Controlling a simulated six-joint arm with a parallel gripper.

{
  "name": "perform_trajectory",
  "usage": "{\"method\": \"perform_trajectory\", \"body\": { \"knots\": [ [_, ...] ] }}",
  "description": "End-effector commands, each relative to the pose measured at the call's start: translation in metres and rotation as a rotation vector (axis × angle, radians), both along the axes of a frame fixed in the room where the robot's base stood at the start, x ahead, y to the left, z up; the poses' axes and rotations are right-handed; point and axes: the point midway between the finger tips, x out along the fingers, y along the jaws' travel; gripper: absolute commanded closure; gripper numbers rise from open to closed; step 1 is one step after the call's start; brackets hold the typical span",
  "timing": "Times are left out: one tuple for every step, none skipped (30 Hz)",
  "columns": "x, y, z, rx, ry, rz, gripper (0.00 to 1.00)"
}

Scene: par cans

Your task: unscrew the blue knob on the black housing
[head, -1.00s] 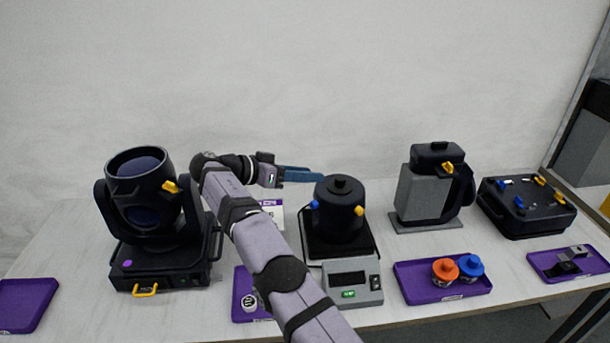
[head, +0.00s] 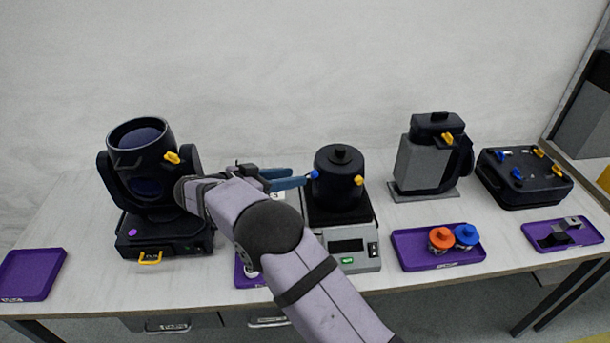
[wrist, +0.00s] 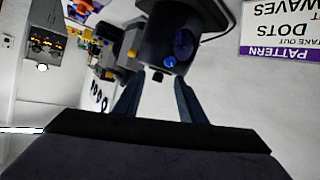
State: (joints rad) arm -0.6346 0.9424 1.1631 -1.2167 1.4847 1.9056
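The black housing (head: 340,187) is a round can with a knobbed lid, standing on a grey scale. Its small blue knob (head: 314,174) sticks out on the left side, and a yellow knob (head: 359,180) sits on the right side. My gripper (head: 304,181) has blue fingers pointing right, with the tips at the blue knob. In the wrist view, my gripper (wrist: 158,77) has its two fingers apart. The blue knob (wrist: 170,63) shows just beyond the tips, nearer the right finger. I cannot tell whether the fingers touch it.
The grey scale (head: 355,262) carries the housing. A moving-head lamp (head: 150,215) stands left. A purple tray (head: 412,258) with orange and blue capped pots lies right of the scale. A grey unit (head: 422,165) and a black box (head: 525,185) stand farther right. A sign (wrist: 285,28) lies near.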

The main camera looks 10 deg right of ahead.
Motion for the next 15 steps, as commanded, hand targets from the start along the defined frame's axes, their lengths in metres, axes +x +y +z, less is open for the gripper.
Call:
{"method": "perform_trajectory", "body": {
  "knots": [
    [0.0004,0.0005,-0.0058,0.039,-0.053,-0.011,0.63],
    [0.0015,0.0016,-0.0078,0.065,-0.088,-0.019,0.63],
    [0.0036,0.0035,-0.0091,0.102,-0.136,-0.031,0.63],
    [0.0053,0.0049,-0.0099,0.128,-0.170,-0.039,0.63],
    [0.0063,0.0059,-0.0106,0.151,-0.200,-0.048,0.63],
    [0.0074,0.0070,-0.0114,0.178,-0.236,-0.059,0.63],
    [0.0082,0.0077,-0.0119,0.196,-0.259,-0.067,0.63],
    [0.0086,0.0082,-0.0123,0.211,-0.281,-0.074,0.63],
    [0.0091,0.0086,-0.0126,0.228,-0.303,-0.084,0.63],
    [0.0093,0.0088,-0.0128,0.237,-0.316,-0.089,0.63],
    [0.0092,0.0087,-0.0126,0.244,-0.328,-0.095,0.63],
    [0.0091,0.0086,-0.0126,0.250,-0.339,-0.099,0.63],
    [0.0091,0.0086,-0.0126,0.253,-0.344,-0.102,0.63],
    [0.0091,0.0086,-0.0126,0.255,-0.348,-0.104,0.63],
    [0.0091,0.0086,-0.0125,0.257,-0.352,-0.105,0.63]
  ]
}}
